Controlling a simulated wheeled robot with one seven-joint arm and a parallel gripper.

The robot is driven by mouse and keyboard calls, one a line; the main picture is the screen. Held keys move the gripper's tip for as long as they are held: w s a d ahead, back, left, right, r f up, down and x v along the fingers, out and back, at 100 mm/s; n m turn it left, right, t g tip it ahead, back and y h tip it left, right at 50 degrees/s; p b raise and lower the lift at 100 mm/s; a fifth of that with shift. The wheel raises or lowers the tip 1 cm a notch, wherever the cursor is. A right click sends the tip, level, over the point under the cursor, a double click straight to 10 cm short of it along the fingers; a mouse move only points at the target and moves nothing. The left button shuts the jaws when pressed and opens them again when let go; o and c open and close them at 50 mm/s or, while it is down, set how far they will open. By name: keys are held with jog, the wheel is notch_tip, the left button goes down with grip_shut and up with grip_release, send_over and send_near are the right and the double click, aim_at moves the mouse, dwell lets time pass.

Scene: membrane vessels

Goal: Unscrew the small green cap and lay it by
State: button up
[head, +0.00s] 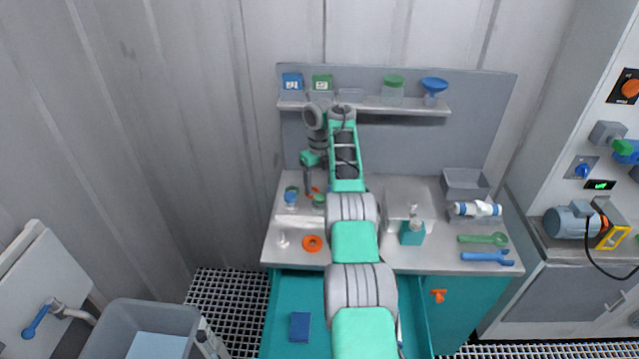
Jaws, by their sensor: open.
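My arm reaches over the bench, and my gripper (308,190) points down above the bench's left part, with its jaws open. Just right of and below it is a small green-topped item (319,201), partly beside my arm. To its left stands a small blue item (290,199) with a green top. I cannot tell at this size which of these green tops is the small green cap, or whether the jaws are around one. A larger green lid (393,80) sits on a clear jar on the shelf.
A drawer (275,320) with a blue item stands open below. Bare bench shows around the orange ring.

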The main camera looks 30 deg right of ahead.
aim_at(320, 196)
jog(key=shift+o, duration=1.4)
jog(key=m, duration=0.3)
jog(key=shift+f, duration=0.35)
jog(key=o, duration=0.3)
jog(key=shift+m, duration=1)
jog(key=shift+o, duration=0.4)
jog(key=m+b, duration=0.1)
jog(key=m, duration=0.4)
jog(key=shift+f+m, duration=0.1)
jog(key=shift+m, duration=0.3)
jog(key=m+b, duration=0.2)
jog(key=m, duration=0.4)
jog(key=shift+f+m+b, duration=0.1)
jog(key=shift+m+b, duration=0.2)
jog(key=m+b, duration=0.2)
jog(key=m, duration=0.3)
jog(key=shift+f, duration=0.1)
notch_tip(320, 196, down, 4)
jog(key=m+b, duration=0.1)
jog(key=b, duration=0.3)
jog(key=shift+r, duration=0.2)
grip_shut()
